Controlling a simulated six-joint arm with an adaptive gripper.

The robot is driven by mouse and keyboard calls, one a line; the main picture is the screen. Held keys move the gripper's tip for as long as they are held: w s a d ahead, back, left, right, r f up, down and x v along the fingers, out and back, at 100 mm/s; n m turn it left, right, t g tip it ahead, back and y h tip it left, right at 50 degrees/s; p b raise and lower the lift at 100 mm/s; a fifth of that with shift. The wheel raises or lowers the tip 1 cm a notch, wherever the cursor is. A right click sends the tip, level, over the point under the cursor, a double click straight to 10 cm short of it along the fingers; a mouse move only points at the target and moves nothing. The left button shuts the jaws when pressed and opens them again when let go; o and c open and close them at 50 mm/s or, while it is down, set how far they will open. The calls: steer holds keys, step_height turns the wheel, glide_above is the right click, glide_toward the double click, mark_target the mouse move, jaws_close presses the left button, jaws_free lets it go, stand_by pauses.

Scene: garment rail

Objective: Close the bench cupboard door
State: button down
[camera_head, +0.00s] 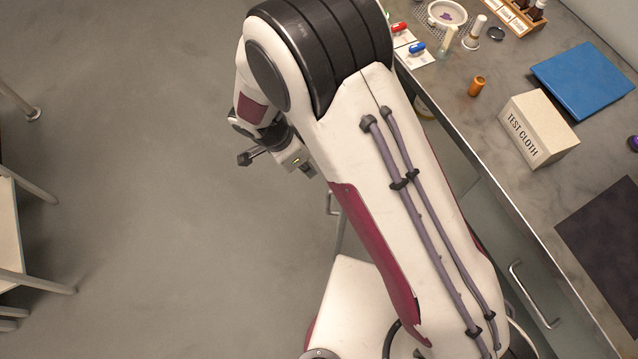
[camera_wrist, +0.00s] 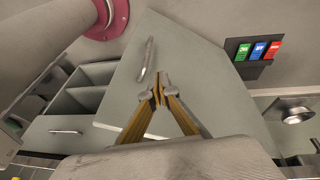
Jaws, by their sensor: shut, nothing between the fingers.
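The cupboard door (camera_wrist: 185,60) is a pale grey-green panel with a bar handle (camera_wrist: 147,60) in the wrist view. It stands open, at an angle to the bench front. In the head view only a thin strip of the door (camera_head: 341,236) and its handle (camera_head: 329,204) show beside my arm; the arm hides the rest. My gripper (camera_wrist: 160,88) is shut and empty, its fingertips in front of the door just below the handle in the picture. I cannot tell whether they touch it. In the head view my gripper (camera_head: 244,159) is over open floor, left of the bench.
An open compartment (camera_wrist: 82,88) and a front with a handle (camera_wrist: 65,131) lie left of the door in the wrist view. The bench top (camera_head: 500,150) carries a test cloth box (camera_head: 535,125) and blue folder (camera_head: 583,80).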

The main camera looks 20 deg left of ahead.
steer(key=shift+s+a+r+n+g+y, duration=0.1)
steer(key=shift+a+r+n+g, duration=0.35)
steer(key=shift+n, duration=3.9)
steer(key=shift+s+a+r+n+g+y, duration=0.15)
steer(key=shift+a+r+n, duration=0.45)
steer(key=shift+n, duration=3.8)
steer(key=shift+a+r+n+g+y, duration=0.1)
steer(key=shift+a+r+n+g, duration=0.45)
steer(key=shift+n, duration=3.8)
steer(key=shift+a+f+t, duration=0.2)
steer(key=shift+f+t, duration=0.05)
steer(key=d+f, duration=0.6)
steer(key=f, duration=0.3)
steer(key=shift+d+f, duration=0.25)
steer(key=shift+f, duration=0.15)
